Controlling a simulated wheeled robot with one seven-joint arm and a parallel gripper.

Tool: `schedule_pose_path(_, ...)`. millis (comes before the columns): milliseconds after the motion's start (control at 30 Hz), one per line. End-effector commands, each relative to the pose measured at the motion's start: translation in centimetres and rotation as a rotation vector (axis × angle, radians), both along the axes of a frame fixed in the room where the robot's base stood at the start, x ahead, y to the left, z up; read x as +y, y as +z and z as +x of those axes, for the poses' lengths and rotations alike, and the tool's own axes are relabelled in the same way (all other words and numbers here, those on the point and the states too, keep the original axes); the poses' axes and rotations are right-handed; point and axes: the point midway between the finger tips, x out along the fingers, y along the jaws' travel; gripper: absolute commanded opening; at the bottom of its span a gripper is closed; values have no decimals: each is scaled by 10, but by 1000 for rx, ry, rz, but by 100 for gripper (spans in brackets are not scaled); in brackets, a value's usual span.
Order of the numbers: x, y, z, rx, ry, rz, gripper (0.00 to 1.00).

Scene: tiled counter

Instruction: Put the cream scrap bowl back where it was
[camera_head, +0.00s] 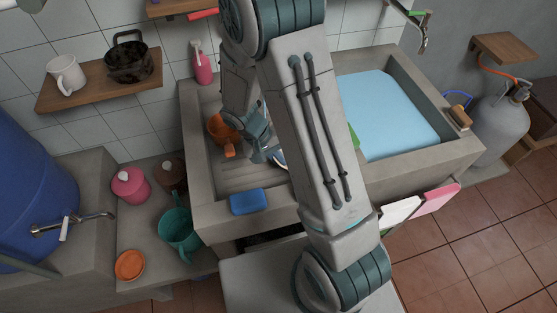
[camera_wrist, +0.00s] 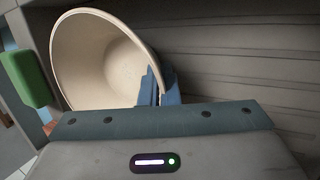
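The cream scrap bowl (camera_wrist: 105,62) shows in the wrist view, its mouth facing the camera and tilted. My gripper (camera_wrist: 160,88) has one finger inside the bowl and the other outside, with the rim pinched between them. In the head view my gripper (camera_head: 262,148) is over the left, ribbed part of the concrete sink (camera_head: 235,178).
An orange mug (camera_head: 222,130) stands close left of my gripper. A blue sponge (camera_head: 249,201) lies on the sink's front edge. A green object (camera_wrist: 28,78) is left of the bowl. Light blue water (camera_head: 385,115) fills the right basin. A teal pitcher (camera_head: 178,236) stands at lower left.

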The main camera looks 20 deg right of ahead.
Motion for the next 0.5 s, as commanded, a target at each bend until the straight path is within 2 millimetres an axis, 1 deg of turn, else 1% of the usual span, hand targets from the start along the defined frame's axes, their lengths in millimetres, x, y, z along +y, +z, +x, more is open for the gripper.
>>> schedule_pose_path(100,0,-10,0,2,2,-1,0)
schedule_pose_path(400,0,-12,0,-1,0,0,0)
schedule_pose_path(500,0,-16,0,-1,0,0,0)
